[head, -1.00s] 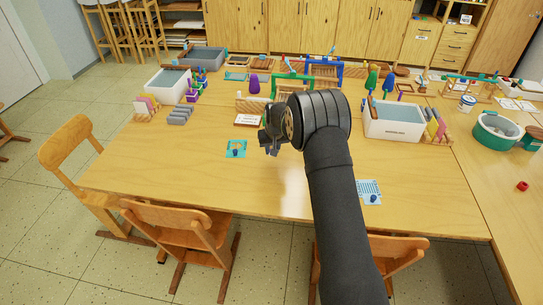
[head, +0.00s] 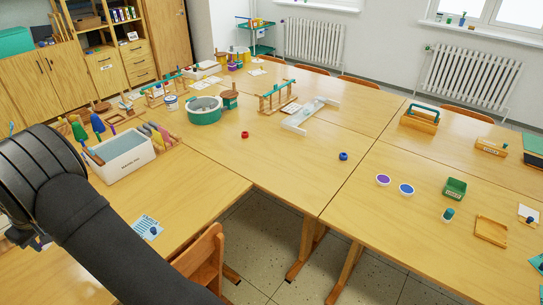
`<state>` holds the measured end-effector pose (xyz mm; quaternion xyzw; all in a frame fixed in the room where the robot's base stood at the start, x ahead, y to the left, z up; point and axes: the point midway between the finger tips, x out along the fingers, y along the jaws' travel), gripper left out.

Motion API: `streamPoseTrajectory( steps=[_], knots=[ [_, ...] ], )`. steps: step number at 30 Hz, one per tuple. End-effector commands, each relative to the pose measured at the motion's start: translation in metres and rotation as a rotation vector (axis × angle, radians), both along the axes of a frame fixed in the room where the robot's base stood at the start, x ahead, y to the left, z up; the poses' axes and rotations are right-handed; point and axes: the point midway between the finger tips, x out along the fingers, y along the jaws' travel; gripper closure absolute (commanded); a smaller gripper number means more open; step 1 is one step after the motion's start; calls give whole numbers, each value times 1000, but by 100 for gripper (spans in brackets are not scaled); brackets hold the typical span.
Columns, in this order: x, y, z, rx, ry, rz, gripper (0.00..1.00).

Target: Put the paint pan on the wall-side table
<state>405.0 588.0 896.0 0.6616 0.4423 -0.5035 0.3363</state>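Two small round white dishes, one with a purple filling (head: 383,180) and one with a blue filling (head: 406,189), lie side by side on the right-hand table (head: 365,215) and look like paint pans. A small red round item (head: 245,134) and a small blue one (head: 343,156) lie farther back. I cannot tell which is the paint pan meant. Tables stretch back toward the wall with radiators. My gripper (head: 36,242) shows only partly at the left edge, behind my arm, over the left table and far from the dishes. Its fingers are not clear.
A green box (head: 455,188), a wooden tray (head: 491,230) and a wooden caddy (head: 420,119) stand on the right-hand table. A teal tub (head: 204,110) and a clear ramp-like piece (head: 310,115) stand farther back. A chair (head: 199,258) and a floor gap separate the tables.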

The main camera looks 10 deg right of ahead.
Motion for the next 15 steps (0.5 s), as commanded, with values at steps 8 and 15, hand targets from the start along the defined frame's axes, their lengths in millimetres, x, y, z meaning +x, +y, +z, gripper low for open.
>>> streamPoseTrajectory(
  steps=[8,15],
  knots=[
    [7,-5,43,1,-1,-13,96],
    [47,-39,42,0,-1,-91,96]
  ],
)
